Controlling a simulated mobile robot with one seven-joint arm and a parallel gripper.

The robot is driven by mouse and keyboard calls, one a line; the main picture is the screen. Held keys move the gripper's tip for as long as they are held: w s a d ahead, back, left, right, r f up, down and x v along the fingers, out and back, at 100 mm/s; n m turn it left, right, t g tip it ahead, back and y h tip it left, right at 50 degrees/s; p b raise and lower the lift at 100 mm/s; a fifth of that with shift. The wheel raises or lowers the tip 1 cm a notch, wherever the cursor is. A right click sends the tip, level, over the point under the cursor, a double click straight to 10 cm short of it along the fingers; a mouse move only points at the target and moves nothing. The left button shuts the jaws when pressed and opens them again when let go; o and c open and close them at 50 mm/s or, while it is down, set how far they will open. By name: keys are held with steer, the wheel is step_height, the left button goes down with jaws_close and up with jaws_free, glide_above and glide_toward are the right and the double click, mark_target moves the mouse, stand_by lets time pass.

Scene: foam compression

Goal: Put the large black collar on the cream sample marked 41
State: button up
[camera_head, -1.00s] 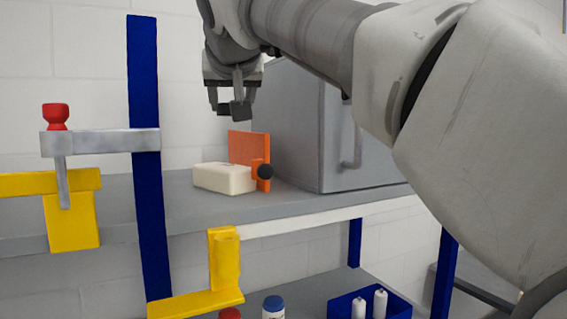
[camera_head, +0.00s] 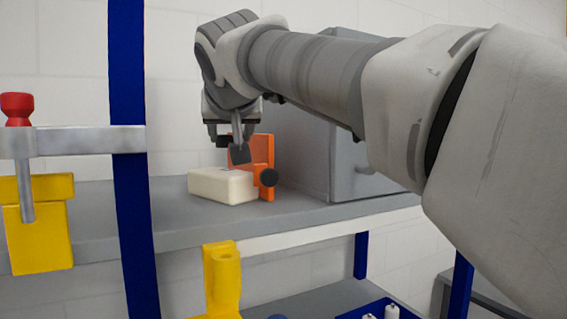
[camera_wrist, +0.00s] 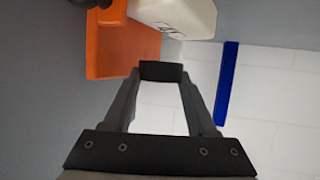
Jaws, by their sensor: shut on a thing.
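The cream sample (camera_head: 220,188) is a pale block lying on the grey shelf. In the wrist view the cream sample (camera_wrist: 192,16) is cut off by the top edge and shows a dark printed mark, partly readable as 41. My gripper (camera_head: 232,147) is above the sample, near its right half, pointing down. In the wrist view my gripper (camera_wrist: 163,78) is shut on a dark piece spanning its fingertips, the black collar (camera_wrist: 163,71). The collar also shows in the head view (camera_head: 240,154). It appears apart from the sample. Its opening is not visible.
A grey cabinet (camera_head: 345,165) is to the right. A blue post (camera_head: 130,210) and a clamp (camera_head: 75,141) are to the left. The shelf (camera_head: 170,222) is bare in front.

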mark_target(231, 174)
steer(key=shift+f, duration=2.2)
steer(key=shift+f+b, duration=0.2)
steer(key=shift+b, duration=0.25)
steer(key=o, duration=1.1)
steer(key=shift+r+p, duration=0.25)
steer(key=shift+p, duration=0.05)
